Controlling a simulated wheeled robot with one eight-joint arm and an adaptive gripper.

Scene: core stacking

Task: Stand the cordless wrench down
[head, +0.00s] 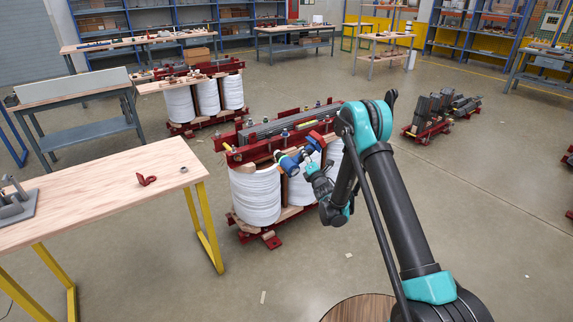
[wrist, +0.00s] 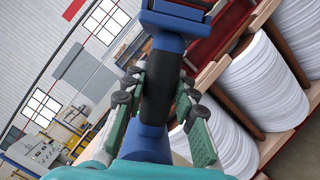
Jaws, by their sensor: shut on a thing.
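The cordless wrench (head: 289,162) is blue with a black grip. My gripper (head: 313,170) is shut on it and holds it in front of the near transformer core (head: 262,150). In the wrist view the wrench's black grip (wrist: 160,80) runs between the two green-and-black fingers of my gripper (wrist: 157,100), one on each side. A wide blue end of the wrench shows at the top of that view. The wrench is tilted in the head view. I cannot tell whether it touches the core.
A wooden workbench (head: 95,192) with yellow legs stands at the left. It bears a red part (head: 146,180), a small piece (head: 183,169) and a grey fixture (head: 15,206); its middle is clear.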

